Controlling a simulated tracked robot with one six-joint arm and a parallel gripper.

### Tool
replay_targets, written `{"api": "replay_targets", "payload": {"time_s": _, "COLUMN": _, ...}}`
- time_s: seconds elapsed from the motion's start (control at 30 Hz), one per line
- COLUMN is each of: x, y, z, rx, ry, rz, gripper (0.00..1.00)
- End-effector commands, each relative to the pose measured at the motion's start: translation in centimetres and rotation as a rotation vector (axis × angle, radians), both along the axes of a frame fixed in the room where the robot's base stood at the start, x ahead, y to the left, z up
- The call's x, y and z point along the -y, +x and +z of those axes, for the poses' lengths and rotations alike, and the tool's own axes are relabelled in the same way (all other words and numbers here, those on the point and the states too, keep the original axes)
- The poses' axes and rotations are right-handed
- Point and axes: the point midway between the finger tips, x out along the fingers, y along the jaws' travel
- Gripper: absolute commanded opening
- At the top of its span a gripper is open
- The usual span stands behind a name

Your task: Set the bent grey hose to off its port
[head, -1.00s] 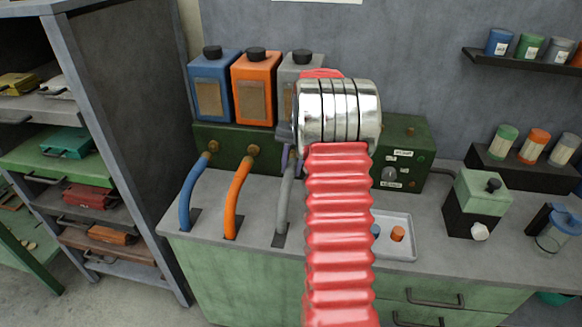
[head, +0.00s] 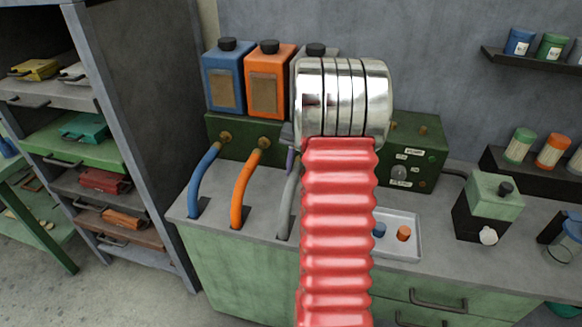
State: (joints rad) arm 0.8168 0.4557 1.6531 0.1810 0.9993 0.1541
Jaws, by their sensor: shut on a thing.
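The bent grey hose (head: 287,208) rises from a dark slot in the grey bench top, left of my red ribbed arm. Its upper end and its port are hidden behind my arm and gripper, so I cannot tell whether they touch. Only a sliver of my gripper (head: 289,150), dark grey and purple, shows at the hose's upper end. It is shut on the hose, though the fingertips are mostly hidden. A blue hose (head: 202,180) and an orange hose (head: 244,188) curve up to brass ports on the green box (head: 232,127).
Blue (head: 224,82) and orange (head: 269,83) bottles and a partly hidden grey one stand behind the hoses. A tray (head: 413,250) with small blue and orange pieces lies right of my arm. A shelving unit (head: 150,130) stands at the left.

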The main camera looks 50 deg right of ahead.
Motion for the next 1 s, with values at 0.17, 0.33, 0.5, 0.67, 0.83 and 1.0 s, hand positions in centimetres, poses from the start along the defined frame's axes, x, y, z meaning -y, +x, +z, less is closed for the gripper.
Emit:
{"api": "replay_targets", "payload": {"time_s": 0.17, "x": -0.03, "y": -0.63, "z": -0.12, "rx": -0.006, "ry": 0.003, "rz": -0.006, "gripper": 0.00}}
{"api": "replay_targets", "payload": {"time_s": 0.33, "x": -0.15, "y": -0.67, "z": -0.14, "rx": -0.008, "ry": 0.006, "rz": -0.007, "gripper": 0.00}}
{"api": "replay_targets", "payload": {"time_s": 0.5, "x": -0.11, "y": -0.59, "z": -0.10, "rx": -0.006, "ry": 0.005, "rz": -0.007, "gripper": 0.38}}
{"api": "replay_targets", "payload": {"time_s": 0.67, "x": -0.04, "y": -0.52, "z": -0.08, "rx": -0.004, "ry": 0.004, "rz": -0.007, "gripper": 0.47}}
{"api": "replay_targets", "payload": {"time_s": 0.83, "x": 0.00, "y": -0.48, "z": -0.06, "rx": -0.002, "ry": 0.002, "rz": -0.009, "gripper": 0.47}}
{"api": "replay_targets", "payload": {"time_s": 1.0, "x": 0.08, "y": -0.51, "z": 0.50, "rx": -0.002, "ry": 0.002, "rz": -0.009, "gripper": 0.47}}
